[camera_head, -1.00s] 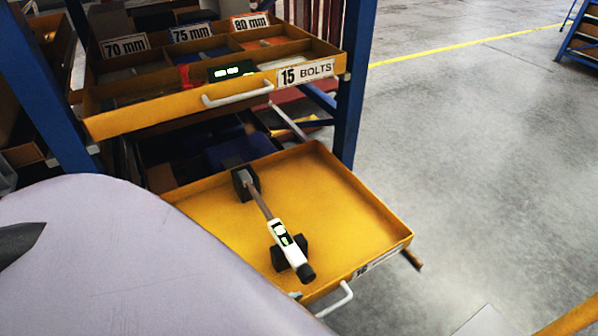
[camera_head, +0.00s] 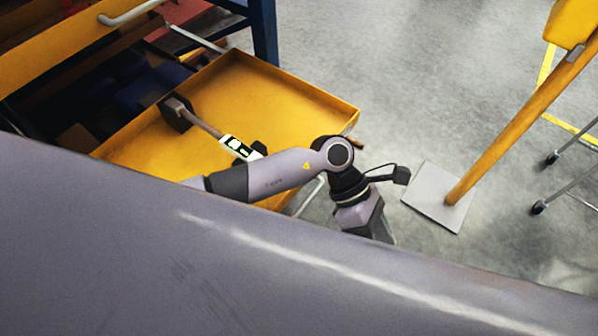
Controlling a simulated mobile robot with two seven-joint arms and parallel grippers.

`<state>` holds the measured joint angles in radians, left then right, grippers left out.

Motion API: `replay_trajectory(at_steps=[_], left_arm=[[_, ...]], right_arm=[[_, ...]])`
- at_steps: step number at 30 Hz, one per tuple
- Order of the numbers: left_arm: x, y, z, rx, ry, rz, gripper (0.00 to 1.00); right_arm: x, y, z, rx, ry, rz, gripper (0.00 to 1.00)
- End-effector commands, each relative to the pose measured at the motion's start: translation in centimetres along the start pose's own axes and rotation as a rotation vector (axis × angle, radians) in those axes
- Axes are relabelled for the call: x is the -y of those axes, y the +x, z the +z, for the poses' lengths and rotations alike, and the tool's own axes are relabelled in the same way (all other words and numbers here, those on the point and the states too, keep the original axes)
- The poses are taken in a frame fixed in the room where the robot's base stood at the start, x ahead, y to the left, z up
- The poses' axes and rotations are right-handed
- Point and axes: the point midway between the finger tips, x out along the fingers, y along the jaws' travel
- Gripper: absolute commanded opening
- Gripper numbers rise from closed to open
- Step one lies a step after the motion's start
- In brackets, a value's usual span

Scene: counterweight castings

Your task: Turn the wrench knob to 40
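The wrench (camera_head: 207,128) lies in the pulled-out yellow drawer (camera_head: 285,85), its far end in a black holder (camera_head: 176,113). Its white and green display part (camera_head: 240,147) shows, but the reading is too small to tell. The knob end is hidden behind my arm. An arm of mine that comes in from the left, which I take as my left, crosses over the drawer's near edge. Its gripper (camera_head: 368,220) points down beyond the drawer's front right, apart from the wrench. Its fingertips are hidden behind my own large grey-purple body part. My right gripper is not in view.
A higher yellow drawer with a white handle (camera_head: 128,12) is at the upper left, by a blue rack post (camera_head: 264,30). A yellow slanted post (camera_head: 520,120) stands on a grey floor plate (camera_head: 437,197) at right. Cart wheels (camera_head: 540,207) show at the right edge. Floor between is clear.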

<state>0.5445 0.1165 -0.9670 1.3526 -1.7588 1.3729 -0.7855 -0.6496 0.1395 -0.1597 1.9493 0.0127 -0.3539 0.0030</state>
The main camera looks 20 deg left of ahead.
Motion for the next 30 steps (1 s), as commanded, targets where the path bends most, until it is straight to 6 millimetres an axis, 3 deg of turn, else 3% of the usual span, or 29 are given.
replay_trajectory(at_steps=[1, 3, 6, 9, 13, 17, 30], left_arm=[[-1.7, -1.3, -2.5, -0.196, 0.078, 0.032, 0.65], [-3.6, -4.0, -5.8, -0.453, 0.152, 0.061, 0.65], [-5.8, -9.0, -9.1, -0.773, 0.201, 0.091, 0.65], [-7.1, -13.8, -10.8, -1.012, 0.201, 0.11, 0.65], [-7.6, -17.9, -11.6, -1.192, 0.178, 0.124, 0.65], [-7.8, -19.1, -12.4, -1.251, 0.163, 0.124, 0.65], [-8.8, -17.2, -17.8, -1.247, 0.163, 0.124, 0.65]], right_arm=[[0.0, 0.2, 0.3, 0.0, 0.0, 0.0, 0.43], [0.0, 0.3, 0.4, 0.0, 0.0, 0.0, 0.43], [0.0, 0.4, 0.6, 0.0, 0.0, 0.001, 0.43], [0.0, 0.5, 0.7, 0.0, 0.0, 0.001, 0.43], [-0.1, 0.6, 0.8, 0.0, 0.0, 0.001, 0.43], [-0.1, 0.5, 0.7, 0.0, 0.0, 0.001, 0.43], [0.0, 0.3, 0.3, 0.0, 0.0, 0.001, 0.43]])
